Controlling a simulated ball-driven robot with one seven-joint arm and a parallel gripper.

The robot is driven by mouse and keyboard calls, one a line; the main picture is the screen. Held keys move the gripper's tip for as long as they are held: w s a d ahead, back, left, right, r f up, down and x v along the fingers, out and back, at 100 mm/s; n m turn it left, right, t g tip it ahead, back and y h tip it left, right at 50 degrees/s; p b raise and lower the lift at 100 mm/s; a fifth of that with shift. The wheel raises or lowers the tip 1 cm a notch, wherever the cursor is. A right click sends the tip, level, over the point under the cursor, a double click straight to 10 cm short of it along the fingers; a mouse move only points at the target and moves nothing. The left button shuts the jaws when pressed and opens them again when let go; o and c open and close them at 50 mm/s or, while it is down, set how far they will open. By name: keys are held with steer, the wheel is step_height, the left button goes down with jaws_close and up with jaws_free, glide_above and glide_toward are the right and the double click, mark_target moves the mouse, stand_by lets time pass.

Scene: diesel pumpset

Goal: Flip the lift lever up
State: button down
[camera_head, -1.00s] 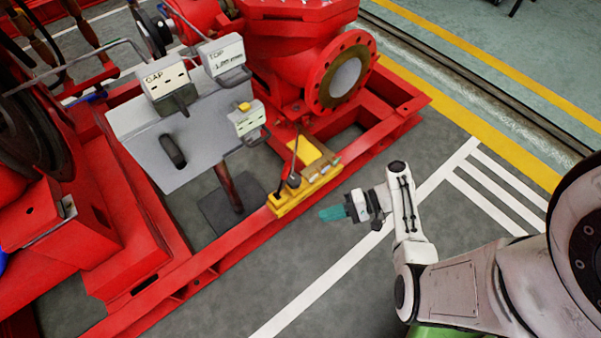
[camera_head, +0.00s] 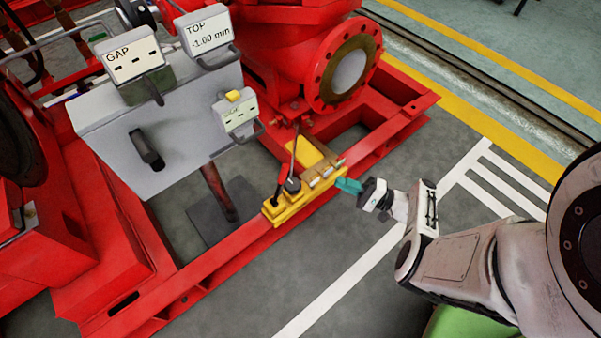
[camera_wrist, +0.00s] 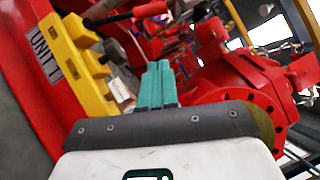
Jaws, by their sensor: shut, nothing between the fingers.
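A yellow block (camera_head: 290,208) sits on the red frame's near beam. My gripper (camera_head: 348,186) has teal fingers, shut and empty, just right of the block near the tan levers. The fingers (camera_wrist: 157,85) also show in the wrist view.
A grey panel (camera_head: 185,125) stands left of the block, with a GAP display (camera_head: 132,58), a TOP display (camera_head: 207,28) reading -1.00 mm and a smaller display (camera_head: 238,115). A red flanged pipe (camera_head: 345,70) is behind.

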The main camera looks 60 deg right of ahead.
mark_target(280, 185)
steer(key=s+a+x, duration=0.1)
steer(key=a+x, duration=0.1)
steer(key=x, duration=1.1)
steer(key=shift+a+r+p, duration=0.3)
steer(key=shift+r+p, duration=0.05)
steer(key=shift+p, duration=0.05)
